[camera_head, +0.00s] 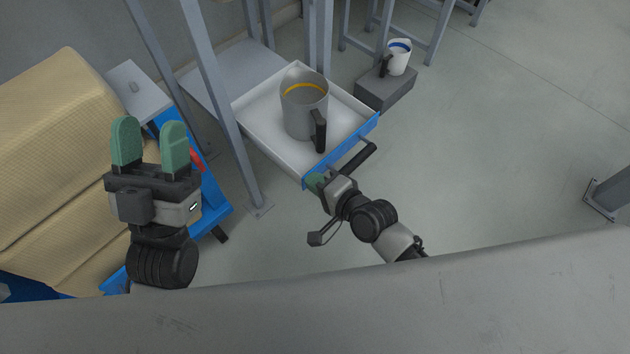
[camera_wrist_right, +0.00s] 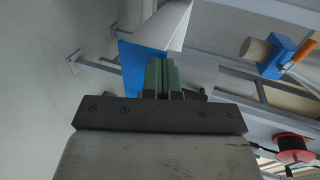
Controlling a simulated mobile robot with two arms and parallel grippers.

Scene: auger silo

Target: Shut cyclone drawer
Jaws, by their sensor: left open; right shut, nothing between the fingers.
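The cyclone drawer (camera_head: 262,127) is pulled out, a white tray with a blue front and a dark bar handle (camera_head: 358,160). A grey jug (camera_head: 300,113) with an orange line and a black handle stands upright in it. My right gripper (camera_head: 315,181) is shut and empty at the near-left end of the blue front; I cannot tell whether it touches. In the right wrist view its green fingers (camera_wrist_right: 162,78) are together in front of the blue panel (camera_wrist_right: 131,66). My left gripper (camera_head: 149,140) is open and empty, left of the drawer.
Grey frame posts (camera_head: 222,100) stand left of and behind the drawer. Tan sacks (camera_head: 60,150) on a blue base fill the left side. A white jug (camera_head: 398,58) with a blue line stands on a grey block (camera_head: 386,90) behind right. The floor right of the drawer is clear.

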